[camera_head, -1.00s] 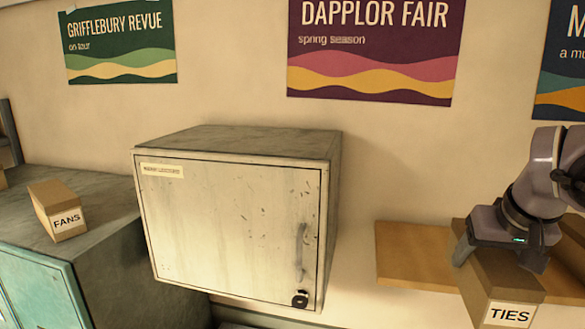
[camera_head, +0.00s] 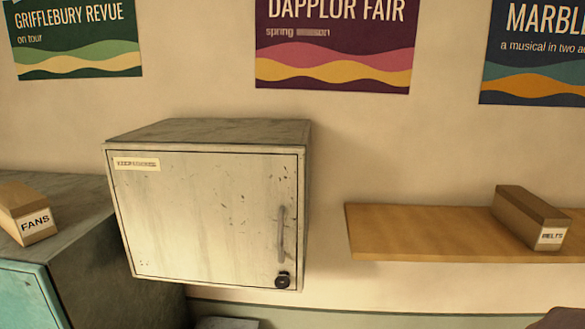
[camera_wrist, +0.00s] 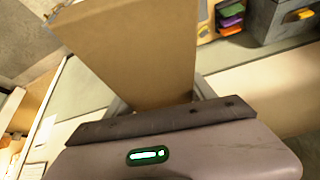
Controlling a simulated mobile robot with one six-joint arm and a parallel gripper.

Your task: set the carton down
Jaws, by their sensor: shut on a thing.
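A long brown carton (camera_wrist: 135,48) fills the upper middle of the wrist view. My gripper (camera_wrist: 160,98) is shut on it, with a finger at either side of its near end. No label shows on the carton's visible face in this view. Neither the gripper nor the held carton can be made out in the head view. What lies directly under the carton is hidden.
A wooden shelf (camera_head: 400,232) is on the wall at right, its left part bare. A carton labelled BELTS (camera_head: 532,216) stands on it. A closed grey wall cabinet (camera_head: 205,215) is left of it. A FANS carton (camera_head: 28,213) stands on a cabinet at far left.

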